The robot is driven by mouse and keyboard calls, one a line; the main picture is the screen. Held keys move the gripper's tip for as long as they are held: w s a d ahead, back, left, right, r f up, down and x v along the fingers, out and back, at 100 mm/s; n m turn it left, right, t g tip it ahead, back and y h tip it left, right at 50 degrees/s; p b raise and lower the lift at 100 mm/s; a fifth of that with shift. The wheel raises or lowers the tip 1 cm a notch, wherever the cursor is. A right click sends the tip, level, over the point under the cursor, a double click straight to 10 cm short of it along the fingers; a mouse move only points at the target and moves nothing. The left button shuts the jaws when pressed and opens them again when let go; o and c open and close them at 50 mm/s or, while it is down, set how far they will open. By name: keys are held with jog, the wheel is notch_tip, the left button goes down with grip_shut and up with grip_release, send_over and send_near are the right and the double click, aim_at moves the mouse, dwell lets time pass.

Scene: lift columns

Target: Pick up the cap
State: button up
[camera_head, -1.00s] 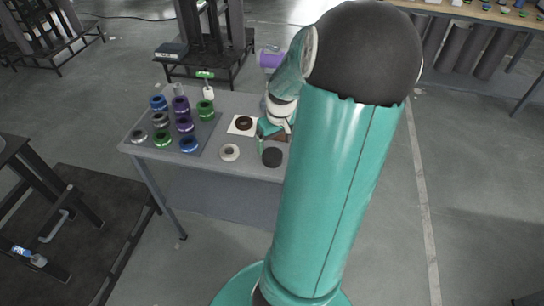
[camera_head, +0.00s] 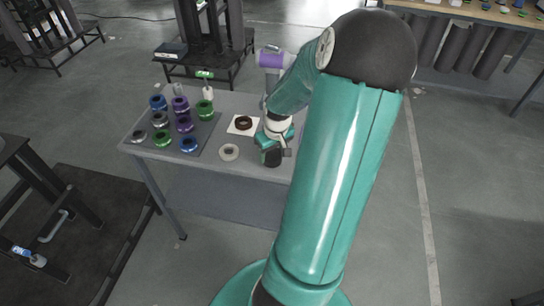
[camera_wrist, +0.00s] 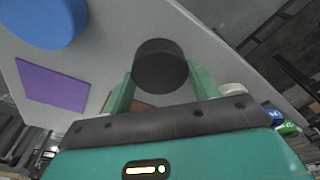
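The cap appears to be the short black cylinder (camera_wrist: 160,66), which stands near the front edge of the grey table (camera_head: 215,168). In the head view its dark side (camera_head: 272,158) shows below my gripper (camera_head: 274,146). In the wrist view my gripper (camera_wrist: 161,84) has its two green fingers spread, one on each side of the black cylinder. The fingers are very close to its sides; whether they touch it cannot be told. The cylinder's far side and base are hidden.
Several blue, purple, green and grey rings stand on a dark mat (camera_head: 207,134) at the table's left. Dark frames stand on the floor at left.

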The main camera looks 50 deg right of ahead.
jog(key=shift+c, duration=0.6)
jog(key=shift+r, duration=0.6)
jog(key=w+a+r, duration=0.3)
jog(key=a+r, duration=1)
jog(key=shift+a+r, duration=0.3)
jog(key=shift+a, duration=0.05)
jog(key=shift+w, duration=0.1)
